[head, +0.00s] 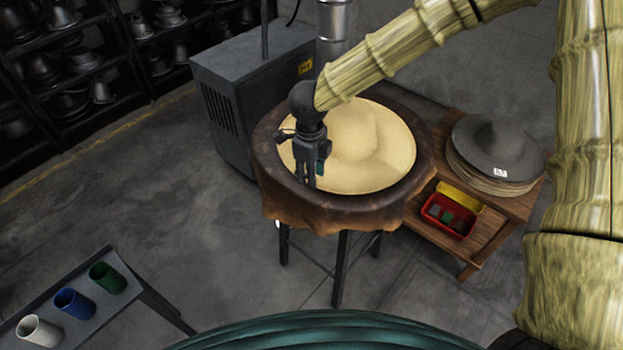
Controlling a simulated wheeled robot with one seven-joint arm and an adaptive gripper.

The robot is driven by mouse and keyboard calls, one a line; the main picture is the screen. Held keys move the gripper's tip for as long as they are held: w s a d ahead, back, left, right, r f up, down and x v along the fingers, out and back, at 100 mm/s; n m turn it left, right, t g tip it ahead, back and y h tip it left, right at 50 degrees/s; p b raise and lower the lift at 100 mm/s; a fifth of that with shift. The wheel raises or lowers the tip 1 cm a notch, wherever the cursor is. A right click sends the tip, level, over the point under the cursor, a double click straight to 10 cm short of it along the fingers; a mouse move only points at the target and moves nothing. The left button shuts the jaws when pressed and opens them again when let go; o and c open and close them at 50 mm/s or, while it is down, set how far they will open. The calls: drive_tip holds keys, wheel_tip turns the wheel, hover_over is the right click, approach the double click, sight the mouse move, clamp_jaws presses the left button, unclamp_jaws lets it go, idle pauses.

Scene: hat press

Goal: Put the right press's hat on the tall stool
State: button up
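A wide cream hat (362,150) with a low domed crown lies brim down on a round stool-like stand. The stand has a brown leather-like rim (330,220) and dark legs, and looks like the tall stool. My gripper (309,182) points down over the left part of the hat's brim, with its fingers in front of the brim and the stand's edge. I cannot tell whether the fingers touch or grip the brim, or how far apart they are. No press can be made out for certain.
A grey cabinet (245,95) stands behind the stand. On the right, a wooden table (480,250) holds a grey hat (497,145) on stacked brims and a red box (448,215). Shelves line the back left; the left floor is clear.

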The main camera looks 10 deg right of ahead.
wheel_tip(320, 180, up, 9)
drive_tip(key=b, duration=0.1)
drive_tip(key=shift+s, duration=0.15)
drive_tip(key=shift+a, duration=0.1)
